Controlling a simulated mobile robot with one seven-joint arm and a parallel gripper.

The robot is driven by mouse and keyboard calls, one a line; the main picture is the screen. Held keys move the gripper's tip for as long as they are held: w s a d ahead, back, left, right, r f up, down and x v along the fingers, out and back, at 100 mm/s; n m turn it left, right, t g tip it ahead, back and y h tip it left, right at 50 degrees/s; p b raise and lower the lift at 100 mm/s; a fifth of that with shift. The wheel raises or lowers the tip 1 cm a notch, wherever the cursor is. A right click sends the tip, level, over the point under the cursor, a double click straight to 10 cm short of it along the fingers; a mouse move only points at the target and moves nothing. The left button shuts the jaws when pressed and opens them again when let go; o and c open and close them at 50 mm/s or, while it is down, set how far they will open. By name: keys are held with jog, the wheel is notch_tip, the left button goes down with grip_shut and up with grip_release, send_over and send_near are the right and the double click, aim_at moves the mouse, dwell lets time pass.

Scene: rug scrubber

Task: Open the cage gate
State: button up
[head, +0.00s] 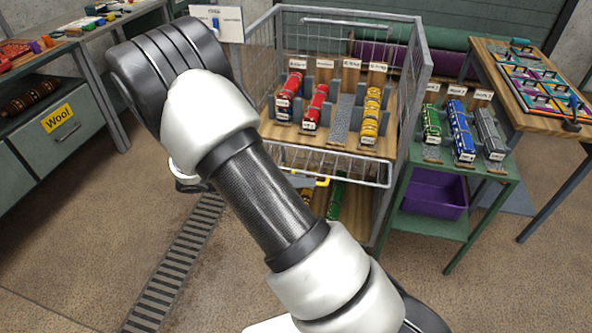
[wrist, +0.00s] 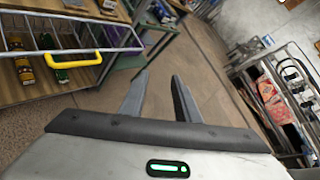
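The cage (head: 418,95) is a grey metal frame with wire mesh sides, standing on a wooden shelf unit. Its gate (head: 345,166) is a wire panel low at the front; it also shows in the wrist view (wrist: 110,48). No mesh is seen in front of the objects inside; I cannot tell the gate's exact angle. The gate's yellow handle (head: 318,183) is partly behind my arm and plain in the wrist view (wrist: 75,62). My gripper (wrist: 160,80) is open and empty, its fingers right of the handle and apart from it. My arm mostly hides it in the head view.
A green table (head: 455,228) with green, blue and grey rollers and a purple bin (head: 435,195) stands close right. A drawer bench (head: 75,110) is at left. A floor grate (head: 175,265) lies in open floor.

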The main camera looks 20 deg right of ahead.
jog(key=w+a+f+n+t+h+b, duration=0.1)
jog(key=w+f+n+t+h+b, duration=0.15)
jog(key=f+n, duration=0.35)
jog(key=w+a+f+n+t+h+b, duration=0.1)
jog(key=w+a+f+n+t, duration=0.2)
jog(key=f, duration=0.5)
jog(key=n+t+b, duration=0.4)
jog(key=n+t, duration=0.2)
jog(key=n, duration=0.2)
send_near(314, 166)
jog(key=d, duration=0.2)
jog(key=d+r, duration=0.1)
jog(key=d, duration=0.1)
jog(key=shift+s+r, duration=0.2)
jog(key=shift+r, duration=0.05)
jog(key=shift+c, duration=0.4)
